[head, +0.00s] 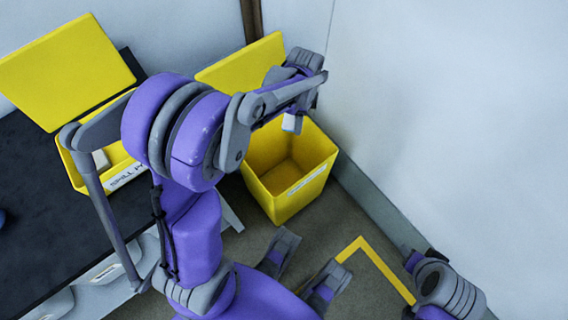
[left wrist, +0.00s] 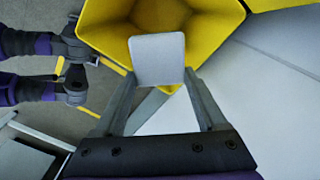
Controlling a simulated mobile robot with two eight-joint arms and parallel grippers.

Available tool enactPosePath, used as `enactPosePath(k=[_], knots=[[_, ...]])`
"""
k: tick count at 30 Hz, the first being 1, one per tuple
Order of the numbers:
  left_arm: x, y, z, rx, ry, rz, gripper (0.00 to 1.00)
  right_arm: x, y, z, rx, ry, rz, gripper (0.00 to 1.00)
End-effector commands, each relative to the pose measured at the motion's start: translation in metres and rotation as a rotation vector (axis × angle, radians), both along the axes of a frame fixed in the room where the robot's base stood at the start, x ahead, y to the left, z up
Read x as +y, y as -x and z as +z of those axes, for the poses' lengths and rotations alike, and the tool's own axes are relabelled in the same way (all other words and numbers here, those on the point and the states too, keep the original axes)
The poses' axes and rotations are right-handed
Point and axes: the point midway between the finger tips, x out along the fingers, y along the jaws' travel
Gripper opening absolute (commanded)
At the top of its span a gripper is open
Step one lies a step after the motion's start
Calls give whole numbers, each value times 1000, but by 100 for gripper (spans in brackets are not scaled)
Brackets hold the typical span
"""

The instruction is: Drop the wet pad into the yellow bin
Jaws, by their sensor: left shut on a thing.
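The yellow bin (head: 282,203) stands on the floor by the wall with its lid (head: 228,72) open and its inside visible. It also shows in the left wrist view (left wrist: 112,42), beyond the pad. My left gripper (head: 294,108) is above the bin's opening, shut on the pale grey pad (left wrist: 157,58). In the left wrist view the flat pad stands out from between the fingertips (left wrist: 160,86), in front of the bin's mouth. In the head view only a small pale piece of the pad (head: 290,123) shows below the fingers.
A yellow spill kit box (head: 75,170) with an open lid (head: 65,72) sits on the dark bench (head: 35,215) at left, partly behind my arm. A pale wall (head: 450,120) closes off the right side. Yellow tape (head: 383,268) marks the floor.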

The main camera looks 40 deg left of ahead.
Motion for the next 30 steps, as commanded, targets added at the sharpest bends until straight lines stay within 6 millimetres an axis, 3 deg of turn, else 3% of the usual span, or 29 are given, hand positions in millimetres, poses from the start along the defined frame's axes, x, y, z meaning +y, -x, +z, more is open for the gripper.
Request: enactPosePath(k=[1, 3, 12, 20, 30], knots=[[7, 6, -14, 2, 0, -91, 22, 0, 0, -17, 6, 0, 0, 50], [16, 12, -23, 1, 0, -233, 22, 0, -1, -29, 10, 0, 0, 50], [38, 31, -46, 0, -3, -661, 22, 0, -4, -63, 22, 0, 0, 50], [41, 34, -54, -2, -4, -739, 22, 0, -5, -71, 25, 0, 0, 50], [41, 33, -91, 0, -3, -736, 22, 0, -9, -104, 34, 0, 0, 50]])
